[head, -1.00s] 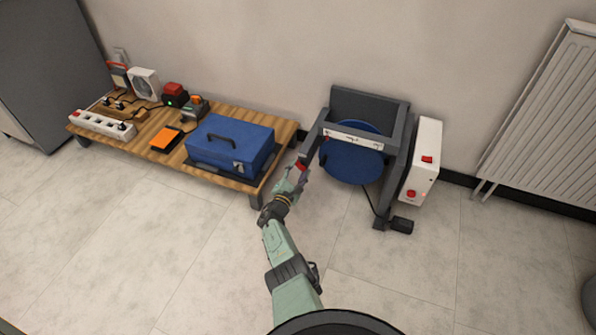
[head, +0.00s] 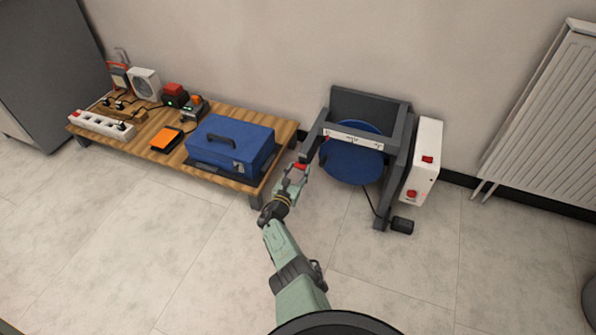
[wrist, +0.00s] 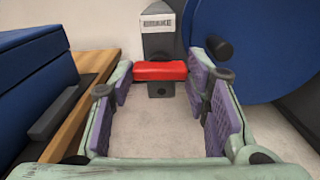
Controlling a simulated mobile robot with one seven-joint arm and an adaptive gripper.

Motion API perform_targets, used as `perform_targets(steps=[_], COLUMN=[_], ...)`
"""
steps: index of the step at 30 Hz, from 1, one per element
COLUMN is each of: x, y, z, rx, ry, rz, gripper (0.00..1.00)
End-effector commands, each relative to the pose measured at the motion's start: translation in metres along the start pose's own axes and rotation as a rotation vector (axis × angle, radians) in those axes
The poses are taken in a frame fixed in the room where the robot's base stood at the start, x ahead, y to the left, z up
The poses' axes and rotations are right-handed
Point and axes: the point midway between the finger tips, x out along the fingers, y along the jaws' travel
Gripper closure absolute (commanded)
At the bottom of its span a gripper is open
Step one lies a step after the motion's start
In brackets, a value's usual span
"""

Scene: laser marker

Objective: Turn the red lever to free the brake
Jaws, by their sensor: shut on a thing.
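The red lever (wrist: 160,71) lies crosswise, nearly level in the wrist view, on a grey post below a white plate lettered BRAKE (wrist: 157,23). My gripper (wrist: 160,76) is shut on the red lever, with one purple-padded finger at each end of it. In the head view the lever (head: 300,167) shows as a small red patch at my gripper (head: 296,173), at the left front of the grey machine frame (head: 397,165). A blue disc (head: 350,166) sits inside the frame, right of the lever.
A low wooden bench (head: 225,115) stands close to the left of my gripper, with a blue toolbox (head: 240,141) near its edge. A white box with red buttons (head: 428,150) is on the frame's right side. The floor in front is mostly clear.

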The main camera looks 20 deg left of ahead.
Motion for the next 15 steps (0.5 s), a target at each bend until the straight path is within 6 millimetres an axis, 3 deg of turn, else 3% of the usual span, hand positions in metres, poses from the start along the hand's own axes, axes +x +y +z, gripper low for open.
perform_targets(steps=[15], x=[0.0008], y=[0.0006], z=[0.0004], rx=[-0.072], ry=[0.001], rz=[0.002], gripper=[0.85])
